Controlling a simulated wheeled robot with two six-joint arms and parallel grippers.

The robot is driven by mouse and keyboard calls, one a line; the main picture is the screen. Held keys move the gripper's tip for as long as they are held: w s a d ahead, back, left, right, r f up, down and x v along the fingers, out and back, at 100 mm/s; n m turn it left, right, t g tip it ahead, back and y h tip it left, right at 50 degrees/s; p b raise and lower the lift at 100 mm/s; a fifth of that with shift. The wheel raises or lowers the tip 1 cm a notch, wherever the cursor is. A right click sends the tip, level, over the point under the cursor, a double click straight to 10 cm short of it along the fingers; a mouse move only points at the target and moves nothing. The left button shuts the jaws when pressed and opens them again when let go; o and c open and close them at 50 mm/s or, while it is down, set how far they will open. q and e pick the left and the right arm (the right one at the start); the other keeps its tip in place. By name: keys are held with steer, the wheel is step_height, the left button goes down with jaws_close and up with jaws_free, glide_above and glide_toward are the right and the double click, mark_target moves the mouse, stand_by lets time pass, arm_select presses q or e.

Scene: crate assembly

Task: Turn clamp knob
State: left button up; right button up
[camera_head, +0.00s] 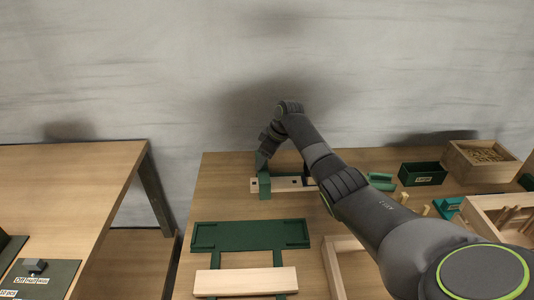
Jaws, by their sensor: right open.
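My right arm comes in from the lower right and reaches to the back of the middle table. My right gripper (264,154) points down at the top of a small green clamp (264,187). The gripper is small and dark here; it is open, but I cannot tell whether its fingers touch the clamp or stand around its knob. The knob itself cannot be made out. The clamp stands at a pale wooden strip (285,184) with dark holes, and my arm covers the strip's right part. My left gripper is out of view.
A green frame fixture (250,235) lies in front, with a wooden board (245,281) across it. A wooden frame (333,268) is beside it. Green bins (423,173) and wooden crates (488,147) stand right. A second table (70,190) is left, across a gap.

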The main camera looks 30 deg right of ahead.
steer(key=v, duration=1.7)
steer(key=shift+r, duration=0.2)
steer(key=shift+d, duration=0.1)
